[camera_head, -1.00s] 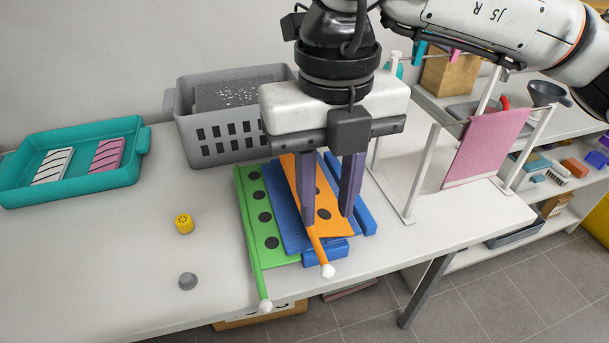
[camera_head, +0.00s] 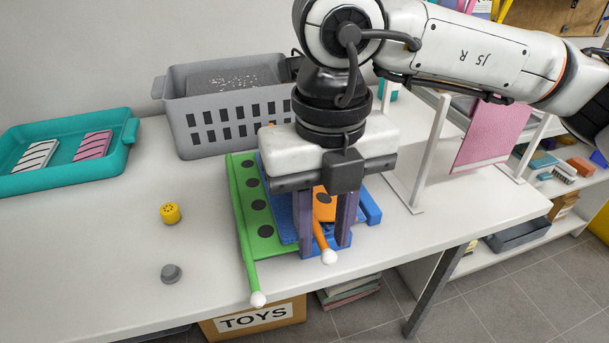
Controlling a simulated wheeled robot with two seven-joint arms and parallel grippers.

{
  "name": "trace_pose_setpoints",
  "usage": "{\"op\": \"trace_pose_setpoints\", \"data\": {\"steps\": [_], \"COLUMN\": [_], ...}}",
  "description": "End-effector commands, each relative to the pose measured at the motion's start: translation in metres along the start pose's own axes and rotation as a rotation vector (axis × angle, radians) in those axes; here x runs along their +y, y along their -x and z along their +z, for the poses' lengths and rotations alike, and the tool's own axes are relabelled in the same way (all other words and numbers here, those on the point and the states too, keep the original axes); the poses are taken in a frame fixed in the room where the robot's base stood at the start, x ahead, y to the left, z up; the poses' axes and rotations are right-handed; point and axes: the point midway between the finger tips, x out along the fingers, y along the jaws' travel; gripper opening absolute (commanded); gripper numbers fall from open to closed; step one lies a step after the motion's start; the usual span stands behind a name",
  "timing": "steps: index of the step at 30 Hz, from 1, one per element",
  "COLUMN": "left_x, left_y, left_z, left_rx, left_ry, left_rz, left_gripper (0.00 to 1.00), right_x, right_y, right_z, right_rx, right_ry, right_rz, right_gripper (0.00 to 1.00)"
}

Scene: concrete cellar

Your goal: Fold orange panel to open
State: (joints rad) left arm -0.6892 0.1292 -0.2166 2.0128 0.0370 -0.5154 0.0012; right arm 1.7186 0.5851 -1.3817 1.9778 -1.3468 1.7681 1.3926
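The orange panel (camera_head: 324,208) lies over a blue base (camera_head: 283,223) on the white table, mostly hidden by my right gripper. It has dark round spots, and an orange rod with a white knob (camera_head: 328,257) sticks out toward the table's front edge. A green panel (camera_head: 248,205) with dark spots and its own white-tipped rod lies flat on the left of the base. My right gripper (camera_head: 325,248) points down over the orange panel. Its two purple fingers stand apart, one on each side of the orange rod, with no visible grip on it. My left gripper is out of view.
A yellow cap (camera_head: 170,213) and a grey knob (camera_head: 171,273) stand on the left. A teal tray (camera_head: 62,185) and a grey basket (camera_head: 215,150) are behind. A white rack (camera_head: 429,155) with a pink cloth (camera_head: 491,135) stands right.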

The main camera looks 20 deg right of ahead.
Motion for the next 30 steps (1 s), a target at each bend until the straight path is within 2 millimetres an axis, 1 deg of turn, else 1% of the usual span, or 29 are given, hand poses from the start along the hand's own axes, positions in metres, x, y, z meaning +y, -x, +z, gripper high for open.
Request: {"op": "trace_pose_setpoints", "data": {"steps": [5, 8, 10, 11, 17, 25, 30], "left_x": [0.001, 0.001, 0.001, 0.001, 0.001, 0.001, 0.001], "left_y": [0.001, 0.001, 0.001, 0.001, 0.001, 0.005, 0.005], "left_z": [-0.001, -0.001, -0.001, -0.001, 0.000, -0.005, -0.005], "left_rx": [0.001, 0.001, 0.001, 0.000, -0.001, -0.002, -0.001], "left_ry": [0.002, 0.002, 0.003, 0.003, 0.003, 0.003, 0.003], "left_rz": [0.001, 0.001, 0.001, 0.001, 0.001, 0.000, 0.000], "left_gripper": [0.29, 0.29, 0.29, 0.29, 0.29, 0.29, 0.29], "right_x": [0.000, 0.000, 0.000, 0.000, -0.001, -0.013, -0.015], "right_y": [0.001, 0.001, 0.001, 0.001, 0.003, 0.018, 0.020], "right_z": [0.000, 0.000, 0.000, 0.000, 0.000, 0.000, 0.000], "right_rx": [0.000, 0.000, 0.000, 0.000, 0.000, -0.001, 0.000], "right_ry": [0.000, 0.000, 0.000, 0.000, 0.000, -0.001, 0.000], "right_rz": [0.000, 0.000, 0.000, 0.000, 0.001, 0.000, -0.002], "right_gripper": [0.29, 0.14, 0.02, 0.00, 0.00, 0.00, 0.00]}}
